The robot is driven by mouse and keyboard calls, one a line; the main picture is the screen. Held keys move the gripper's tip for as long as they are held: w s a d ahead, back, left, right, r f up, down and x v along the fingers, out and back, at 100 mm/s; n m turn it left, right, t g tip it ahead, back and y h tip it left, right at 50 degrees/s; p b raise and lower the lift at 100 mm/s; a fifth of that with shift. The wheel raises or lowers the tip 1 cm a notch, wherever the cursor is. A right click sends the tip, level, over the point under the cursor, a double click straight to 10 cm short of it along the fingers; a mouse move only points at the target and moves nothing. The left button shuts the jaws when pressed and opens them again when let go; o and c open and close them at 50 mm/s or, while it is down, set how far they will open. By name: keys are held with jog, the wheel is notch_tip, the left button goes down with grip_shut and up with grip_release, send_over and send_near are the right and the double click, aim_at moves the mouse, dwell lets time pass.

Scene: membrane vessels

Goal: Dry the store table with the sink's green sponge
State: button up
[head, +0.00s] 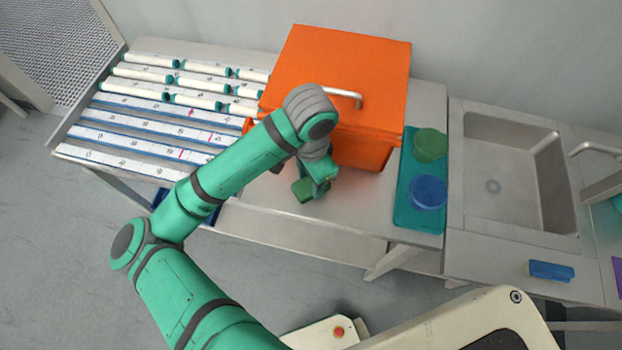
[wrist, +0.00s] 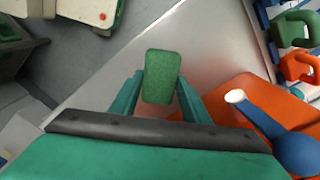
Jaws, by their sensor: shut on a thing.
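My gripper (head: 318,182) is shut on a green sponge (head: 303,190), over the front part of a grey metal table (head: 345,215), in front of an orange box. In the wrist view the sponge (wrist: 160,77) sits between the two green fingers (wrist: 158,95), with the pale table top (wrist: 205,50) beneath it. I cannot tell whether the sponge touches the table. A brighter sheen shows on the table top right of the sponge in the wrist view; I cannot tell if it is water. My arm hides part of the table.
The orange box (head: 345,65) with a metal handle stands behind my gripper. A rack of white tubes (head: 145,73) is at left. A teal tray (head: 405,205) with green and blue round things is at right, beside the sink (head: 500,195). A blue block (head: 550,270) lies at the sink's front edge.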

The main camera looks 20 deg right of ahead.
aim_at(311, 184)
jog(key=shift+r, duration=2.55)
jog(key=shift+r, duration=1.5)
jog(key=shift+d, duration=0.15)
